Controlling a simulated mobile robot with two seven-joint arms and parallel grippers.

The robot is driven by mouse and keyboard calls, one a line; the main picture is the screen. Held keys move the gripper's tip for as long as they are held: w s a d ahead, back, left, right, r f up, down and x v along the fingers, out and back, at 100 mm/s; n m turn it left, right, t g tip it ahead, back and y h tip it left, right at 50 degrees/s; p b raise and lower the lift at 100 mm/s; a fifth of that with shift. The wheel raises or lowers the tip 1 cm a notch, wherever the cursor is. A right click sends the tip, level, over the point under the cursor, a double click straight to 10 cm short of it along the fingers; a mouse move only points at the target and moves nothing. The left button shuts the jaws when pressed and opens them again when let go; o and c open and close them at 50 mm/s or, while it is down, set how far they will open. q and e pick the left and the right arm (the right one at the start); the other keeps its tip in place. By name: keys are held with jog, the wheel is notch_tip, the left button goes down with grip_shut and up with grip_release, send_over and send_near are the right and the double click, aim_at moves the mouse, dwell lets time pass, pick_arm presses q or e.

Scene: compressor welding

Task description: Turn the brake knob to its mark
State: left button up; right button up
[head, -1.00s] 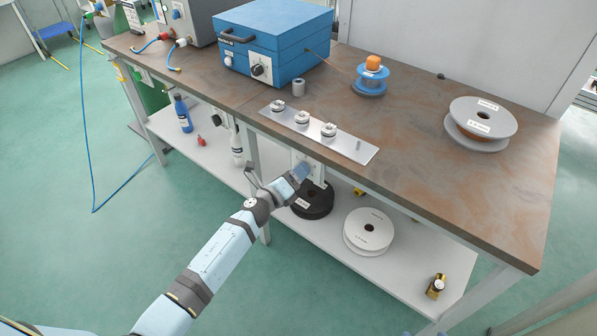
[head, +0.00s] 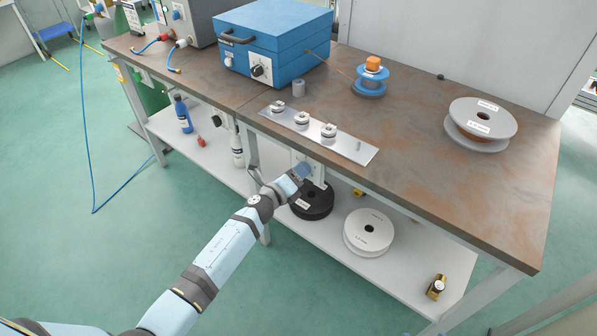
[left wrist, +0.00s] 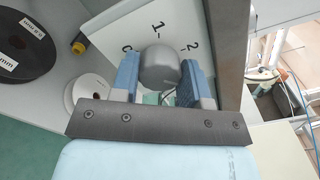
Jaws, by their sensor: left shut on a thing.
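The brake knob (left wrist: 160,66) is a rounded grey knob in the left wrist view. It stands in front of a white panel (left wrist: 118,32) with black markings that read 1, 2 and what looks like 0. My left gripper (left wrist: 161,84) has its blue fingers closed on both sides of the knob. The knob's pointer and exact setting cannot be made out. In the head view my left gripper (head: 301,171) is at the panel under the bench's front edge, and my wrist hides the knob. My right gripper is not in view.
The bench top (head: 430,175) overhangs the gripper. A metal plate (head: 345,150) with several small parts lies at its front edge. A black spool (head: 312,203) and a white spool (head: 369,232) stand on the lower shelf (head: 325,258), close below the gripper.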

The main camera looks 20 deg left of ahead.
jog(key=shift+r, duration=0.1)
pick_arm(q)
jog(key=shift+f+n+p, duration=0.1)
jog(key=shift+n+p, duration=3.75)
jog(key=shift+n, duration=7.35)
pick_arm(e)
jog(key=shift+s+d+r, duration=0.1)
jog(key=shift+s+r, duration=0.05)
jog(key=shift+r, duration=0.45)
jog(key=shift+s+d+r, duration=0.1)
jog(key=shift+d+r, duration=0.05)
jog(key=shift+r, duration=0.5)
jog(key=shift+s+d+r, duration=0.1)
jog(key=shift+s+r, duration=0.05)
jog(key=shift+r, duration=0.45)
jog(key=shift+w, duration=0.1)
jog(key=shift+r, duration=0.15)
